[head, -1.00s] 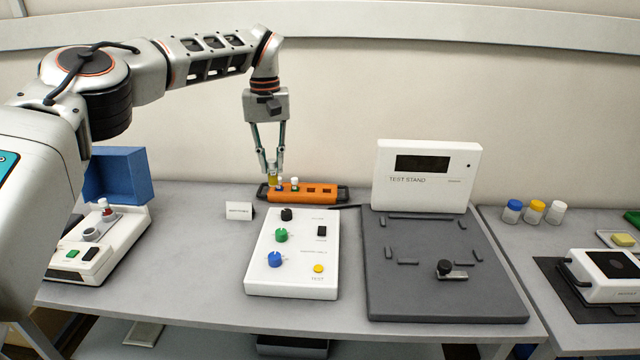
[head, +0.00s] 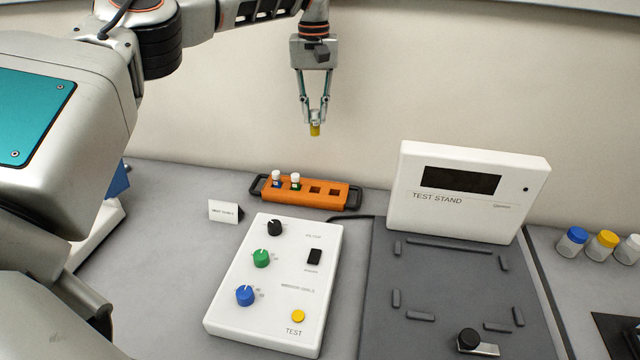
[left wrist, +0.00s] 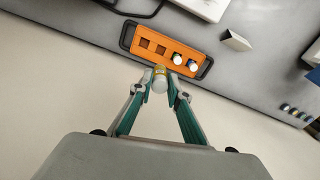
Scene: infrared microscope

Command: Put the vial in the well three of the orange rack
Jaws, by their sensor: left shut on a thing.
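My left gripper (head: 315,115) is shut on a vial (head: 315,129) with a yellow lower part. It holds the vial upright in the air, well above the orange rack (head: 325,203) in the head view. The rack has a row of wells. Two vials with white caps, one blue (head: 277,179) and one green (head: 295,181), stand in the two left wells, and the two right wells are empty. In the left wrist view, the held vial (left wrist: 159,78) is between the fingertips, with the rack (left wrist: 169,45) beyond it. My right gripper is not in view.
A white control box (head: 290,279) with knobs stands in front of the rack. A small white sign (head: 225,212) is at the rack's left front. The white test stand (head: 455,216) and its dark base are at the right. The air around the held vial is clear.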

